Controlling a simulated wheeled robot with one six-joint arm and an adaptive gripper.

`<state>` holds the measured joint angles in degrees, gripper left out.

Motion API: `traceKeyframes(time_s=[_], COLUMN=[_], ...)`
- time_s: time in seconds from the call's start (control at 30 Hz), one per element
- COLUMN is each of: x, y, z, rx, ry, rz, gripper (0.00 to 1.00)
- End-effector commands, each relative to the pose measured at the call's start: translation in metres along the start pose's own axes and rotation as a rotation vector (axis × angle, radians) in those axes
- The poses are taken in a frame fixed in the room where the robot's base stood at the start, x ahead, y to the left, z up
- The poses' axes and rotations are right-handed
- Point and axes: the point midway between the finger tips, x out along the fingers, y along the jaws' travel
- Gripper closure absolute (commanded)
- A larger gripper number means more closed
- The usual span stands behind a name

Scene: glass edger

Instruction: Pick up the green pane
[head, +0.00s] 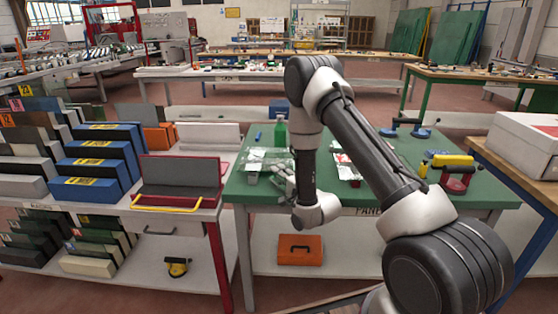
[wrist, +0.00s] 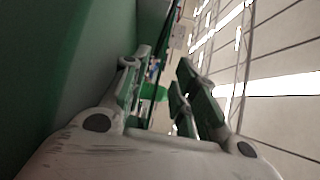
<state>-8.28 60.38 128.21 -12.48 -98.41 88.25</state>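My gripper (head: 283,180) is low over the near left part of the green table in the head view, its wrist turned sideways. In the wrist view my gripper (wrist: 160,90) shows two fingers standing apart, with a gap between them. A thin dark green edge (wrist: 172,40), seemingly of the green pane, runs down the picture into this gap. It appears nearer the left finger; I cannot tell whether either finger touches it. The pane is see-through, and its full outline is not clear in either view.
A green bottle (head: 280,132) stands on the green table (head: 405,185) behind my gripper. A blue-handled tool (head: 408,128) and a yellow-and-red tool (head: 455,172) lie to the right.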

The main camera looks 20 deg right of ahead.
Motion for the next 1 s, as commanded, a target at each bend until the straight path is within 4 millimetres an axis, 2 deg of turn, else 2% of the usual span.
traceKeyframes(time_s=[0.1,0.2,0.43,0.47,0.6,1.0], x=[0.018,0.027,0.028,0.028,0.028,0.028], y=[0.001,0.001,0.001,0.001,0.001,0.000], z=[-0.001,-0.002,-0.001,-0.001,-0.002,-0.002], rx=[-0.001,-0.002,-0.001,-0.002,-0.002,-0.003], ry=[0.000,0.001,0.001,0.001,0.001,0.001], rz=[-0.002,0.000,0.001,0.001,0.001,-0.002], gripper=[0.71,0.71,0.71,0.75,1.00,1.00])
